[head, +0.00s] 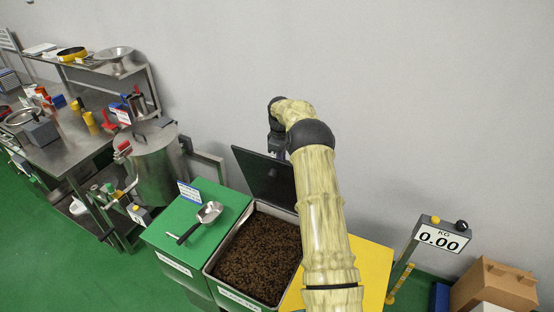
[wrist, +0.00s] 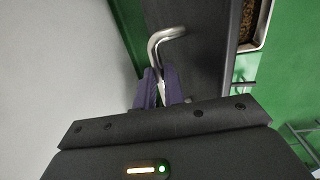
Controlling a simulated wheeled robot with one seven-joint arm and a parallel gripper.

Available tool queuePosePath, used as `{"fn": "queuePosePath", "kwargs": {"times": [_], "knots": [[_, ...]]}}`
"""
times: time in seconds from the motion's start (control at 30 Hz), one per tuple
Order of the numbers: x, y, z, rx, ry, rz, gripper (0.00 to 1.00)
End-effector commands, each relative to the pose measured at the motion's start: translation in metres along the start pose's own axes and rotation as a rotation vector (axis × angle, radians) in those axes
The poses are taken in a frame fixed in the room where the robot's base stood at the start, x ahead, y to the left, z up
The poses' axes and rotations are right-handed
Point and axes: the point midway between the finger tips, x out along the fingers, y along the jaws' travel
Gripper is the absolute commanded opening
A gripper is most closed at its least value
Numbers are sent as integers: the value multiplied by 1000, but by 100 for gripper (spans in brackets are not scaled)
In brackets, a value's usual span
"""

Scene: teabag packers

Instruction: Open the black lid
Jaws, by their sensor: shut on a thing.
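The black lid (head: 264,176) stands raised at the back edge of a bin full of dark brown loose tea (head: 258,258). In the wrist view the lid is the dark panel (wrist: 205,62), with a bent metal handle (wrist: 166,38) on it. My gripper (wrist: 160,75) has its two purple fingers closed on the handle's lower end. In the head view my arm reaches behind the lid, and the fingers are hidden there. The bin's contents also show at the top right of the wrist view (wrist: 248,20).
A metal scoop (head: 209,212) lies on the green cover (head: 205,240) left of the bin. A yellow cover (head: 370,270) is at its right. A scale display (head: 440,236) stands farther right. The wall is close behind the lid.

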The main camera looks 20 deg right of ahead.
Motion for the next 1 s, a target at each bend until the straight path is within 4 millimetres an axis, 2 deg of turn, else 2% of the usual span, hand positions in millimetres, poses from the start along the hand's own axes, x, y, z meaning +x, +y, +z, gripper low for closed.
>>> {"fn": "queuePosePath", "kwargs": {"times": [0.03, 0.57, 0.6, 0.7, 1.0], "knots": [[8, 0, 4, 1, -11, -11, 0], [11, 3, 4, 0, -13, -15, 0], [11, 2, 3, -1, -13, -15, 17], [9, 2, 1, -4, -11, -13, 33], [4, 2, -2, -6, -6, -8, 33]]}}
